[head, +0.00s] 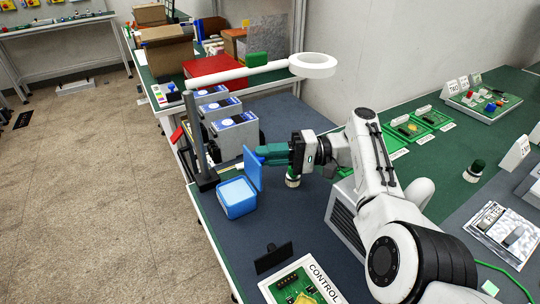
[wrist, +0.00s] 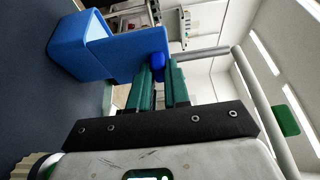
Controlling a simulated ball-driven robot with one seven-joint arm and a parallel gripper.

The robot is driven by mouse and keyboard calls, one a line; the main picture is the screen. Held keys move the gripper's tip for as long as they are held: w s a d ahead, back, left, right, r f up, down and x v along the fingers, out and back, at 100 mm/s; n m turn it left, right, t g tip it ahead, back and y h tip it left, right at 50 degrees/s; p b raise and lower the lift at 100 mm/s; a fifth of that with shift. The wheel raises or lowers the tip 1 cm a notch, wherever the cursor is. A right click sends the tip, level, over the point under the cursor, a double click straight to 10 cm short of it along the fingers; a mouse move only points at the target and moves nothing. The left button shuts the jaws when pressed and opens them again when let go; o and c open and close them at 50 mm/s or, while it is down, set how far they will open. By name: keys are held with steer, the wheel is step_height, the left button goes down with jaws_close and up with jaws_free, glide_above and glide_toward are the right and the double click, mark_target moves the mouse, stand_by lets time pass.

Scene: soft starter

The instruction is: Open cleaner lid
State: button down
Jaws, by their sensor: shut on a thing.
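The cleaner is a small blue box (head: 238,206) with a pale blue inside, standing on the dark mat near the table's left edge. Its lid (head: 252,168) stands up steeply along the box's right side, and the opening shows. My gripper (head: 262,153) reaches in from the right, with its teal fingers shut at the lid's upper part. In the wrist view the box (wrist: 82,52) and the raised lid (wrist: 128,52) lie sideways. A darker blue knob (wrist: 158,66) on the lid sits at my fingertips, partly hidden by them.
A magnifier lamp's dark post (head: 197,135) stands just behind the box, its white ring (head: 312,66) overhead. Several grey-blue devices (head: 235,135) stand behind. A green-and-white bottle (head: 293,177) is below my gripper. A black stand (head: 273,258) and a CONTROL board (head: 302,286) are in front.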

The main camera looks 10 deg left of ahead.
steer(key=c, duration=1.1)
jaws_free()
